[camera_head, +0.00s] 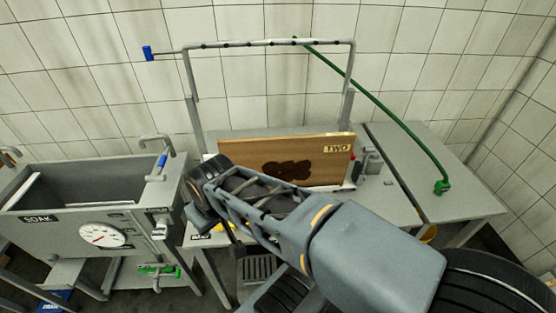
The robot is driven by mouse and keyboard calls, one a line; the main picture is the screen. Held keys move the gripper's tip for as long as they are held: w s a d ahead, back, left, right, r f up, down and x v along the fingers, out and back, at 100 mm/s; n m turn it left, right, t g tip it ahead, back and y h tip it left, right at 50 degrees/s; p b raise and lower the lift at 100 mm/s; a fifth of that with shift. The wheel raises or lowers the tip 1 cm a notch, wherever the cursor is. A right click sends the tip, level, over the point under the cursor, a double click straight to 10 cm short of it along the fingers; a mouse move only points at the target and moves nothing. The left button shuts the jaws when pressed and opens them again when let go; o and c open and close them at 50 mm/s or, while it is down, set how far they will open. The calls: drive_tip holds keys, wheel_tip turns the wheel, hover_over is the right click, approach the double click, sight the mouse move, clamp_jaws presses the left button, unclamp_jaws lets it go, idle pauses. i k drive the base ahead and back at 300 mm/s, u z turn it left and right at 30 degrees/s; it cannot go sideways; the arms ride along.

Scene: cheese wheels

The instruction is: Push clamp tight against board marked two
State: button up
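A brown wooden board (318,160) marked TWO stands on edge on the grey bench, with a dark stain on its face. A small grey fitting (371,160), which looks like the clamp, is at the board's right end, near a small red knob (352,157). I cannot tell whether it touches the board. My arm crosses in front of the bench from the lower right, hiding the board's lower left part. The dark end of my arm, with my gripper (203,192), is left of the board, away from the clamp. Its fingers cannot be made out clearly.
A pipe frame (270,43) with a blue handle rises over the bench. A green hose (385,107) hangs down to the right-hand table (425,165), which is mostly clear. A grey SOAK tank (85,215) with a gauge and taps stands at left.

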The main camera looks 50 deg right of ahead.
sight(357, 176)
drive_tip(key=z, duration=0.45)
drive_tip(key=k, duration=1.1)
drive_tip(key=z, duration=0.85)
drive_tip(key=i, duration=0.9)
drive_tip(key=z, duration=1.1)
drive_tip(key=k, duration=0.35)
drive_tip(key=u, duration=0.85)
